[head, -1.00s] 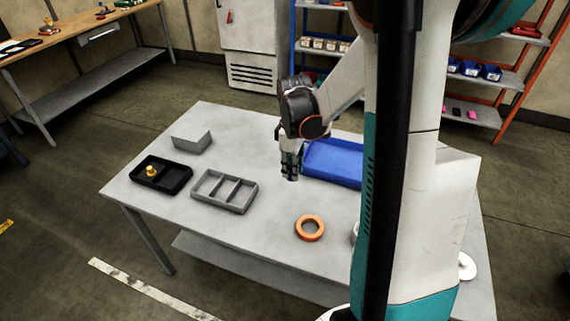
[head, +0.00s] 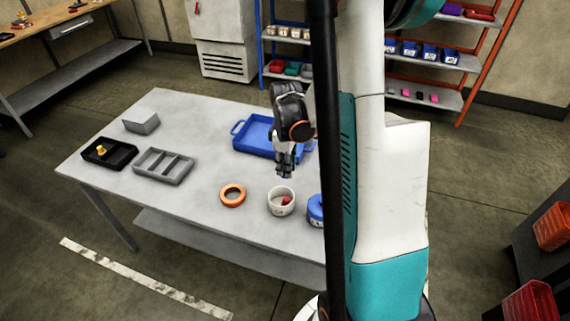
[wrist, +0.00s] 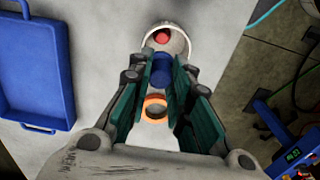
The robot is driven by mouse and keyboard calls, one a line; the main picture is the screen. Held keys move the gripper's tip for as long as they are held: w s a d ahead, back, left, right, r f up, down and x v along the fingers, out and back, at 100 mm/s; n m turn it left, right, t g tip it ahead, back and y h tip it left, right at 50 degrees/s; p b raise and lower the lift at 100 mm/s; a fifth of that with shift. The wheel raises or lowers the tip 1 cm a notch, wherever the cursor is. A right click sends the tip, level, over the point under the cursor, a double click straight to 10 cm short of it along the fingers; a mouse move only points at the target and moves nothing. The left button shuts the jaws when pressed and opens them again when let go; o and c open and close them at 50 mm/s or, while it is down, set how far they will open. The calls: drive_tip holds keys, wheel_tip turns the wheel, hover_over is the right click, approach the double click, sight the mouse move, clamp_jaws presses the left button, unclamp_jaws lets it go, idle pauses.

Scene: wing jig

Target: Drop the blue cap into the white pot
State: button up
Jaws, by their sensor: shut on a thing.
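My gripper (head: 285,172) hangs above the table, just behind the white pot in the head view. In the wrist view its fingers (wrist: 166,90) are closed on the blue cap (wrist: 161,70), a small dark blue cylinder. The cap is hard to make out in the head view. The white pot (head: 272,207) stands upright on the table and has a red thing (head: 287,201) inside. The pot also shows in the wrist view (wrist: 184,47), beyond the fingertips, with the cap apart from it.
A blue tray (head: 240,146) lies behind.

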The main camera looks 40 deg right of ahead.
wheel_tip(320, 180, down, 5)
drive_tip(key=b, duration=0.3)
drive_tip(key=shift+f, duration=0.15)
drive_tip(key=o, duration=0.9)
drive_tip(key=shift+c, duration=0.2)
wheel_tip(320, 180, up, 12)
drive_tip(key=shift+r, duration=0.1)
